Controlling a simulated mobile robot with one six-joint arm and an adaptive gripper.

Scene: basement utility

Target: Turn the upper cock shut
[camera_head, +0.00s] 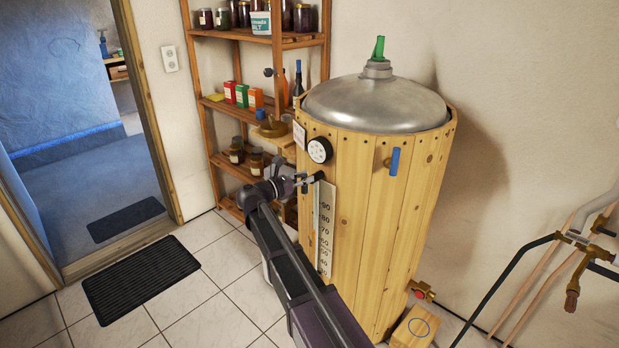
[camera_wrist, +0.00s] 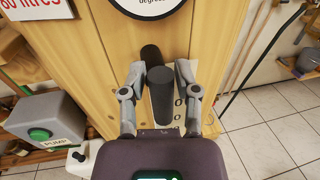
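A wooden-clad boiler (camera_head: 365,220) with a domed metal lid stands in the middle of the head view. A black cylindrical handle (camera_wrist: 160,90), seemingly the upper cock's, sticks out from its front below the dial, with another black part (camera_wrist: 151,54) behind it. It shows small in the head view (camera_head: 319,176), at the top of the numbered scale. My gripper (camera_wrist: 160,72) has one finger on each side of the handle, with a visible gap on both sides. It is open. In the head view my gripper (camera_head: 305,181) is close to the boiler front.
A round dial (camera_head: 319,150) sits just above. A blue tab (camera_head: 394,161) is on the boiler's right side, a red-handled tap (camera_head: 423,291) low down. A grey pump box (camera_wrist: 45,125) is at left. Shelves (camera_head: 245,105) stand behind; pipes (camera_head: 575,240) are at right.

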